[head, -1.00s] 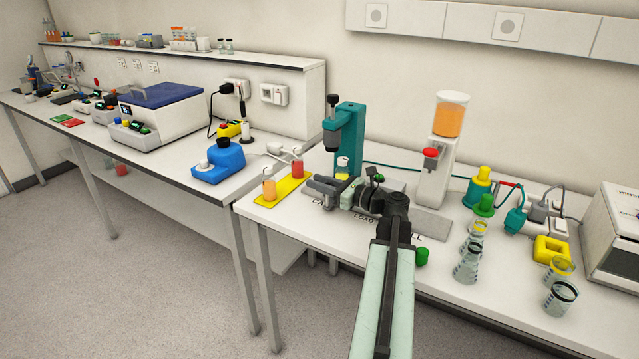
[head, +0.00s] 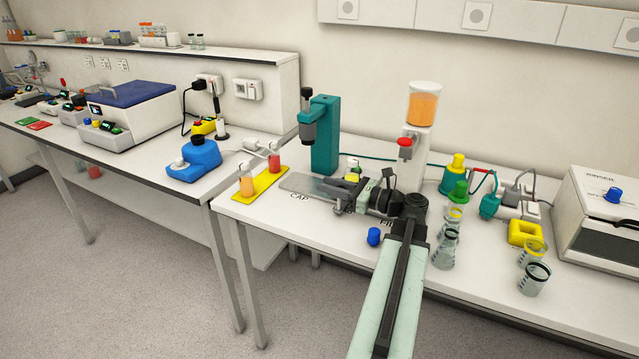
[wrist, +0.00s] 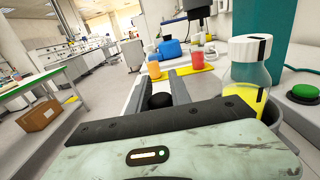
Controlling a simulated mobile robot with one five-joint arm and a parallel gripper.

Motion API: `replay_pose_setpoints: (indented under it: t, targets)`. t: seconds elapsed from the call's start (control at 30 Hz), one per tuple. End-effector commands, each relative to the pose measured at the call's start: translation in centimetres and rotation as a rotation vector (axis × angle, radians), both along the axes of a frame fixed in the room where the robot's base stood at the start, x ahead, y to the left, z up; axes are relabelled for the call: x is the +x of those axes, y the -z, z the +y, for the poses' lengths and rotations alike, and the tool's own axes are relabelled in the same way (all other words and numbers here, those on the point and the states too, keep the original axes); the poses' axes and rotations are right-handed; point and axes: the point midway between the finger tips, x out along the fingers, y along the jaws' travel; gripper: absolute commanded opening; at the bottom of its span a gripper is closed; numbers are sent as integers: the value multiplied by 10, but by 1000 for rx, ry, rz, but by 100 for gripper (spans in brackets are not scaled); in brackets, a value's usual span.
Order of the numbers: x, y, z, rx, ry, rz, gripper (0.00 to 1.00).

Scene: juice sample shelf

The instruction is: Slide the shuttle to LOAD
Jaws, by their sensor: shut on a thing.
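The shuttle with a bottle (head: 352,171) of yellow juice sits on the grey rail (head: 310,185), around the middle of the track. The CAP label (head: 299,196) shows on the left; LOAD is mostly hidden by my gripper, and FILL is partly hidden by my arm. My gripper (head: 347,189) is low at the shuttle's front side. In the wrist view its fingers close around a black knob (wrist: 160,100). The white-capped bottle (wrist: 248,75) stands upright just right of the fingers. Exact alignment with LOAD cannot be told.
The teal capping press (head: 325,140) stands behind the rail's left part. The juice dispenser (head: 417,140) stands behind its right part. A yellow mat (head: 248,191) with two juice containers lies left. A blue cap (head: 373,236) lies in front. Several beakers stand right.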

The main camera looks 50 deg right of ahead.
Motion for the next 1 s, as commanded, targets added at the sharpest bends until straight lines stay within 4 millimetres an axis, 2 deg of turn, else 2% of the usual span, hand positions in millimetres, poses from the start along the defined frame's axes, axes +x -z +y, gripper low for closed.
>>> replay_pose_setpoints:
  t: [0.3,0.33,0.4,0.87,1.0]
  targets:
    - [-2,0,0,0,0,0,0]
    - [-2,0,-1,0,0,0,27]
    - [-2,0,-1,0,0,0,47]
    - [-1,0,0,0,0,0,47]
    - [12,0,3,0,-2,0,47]
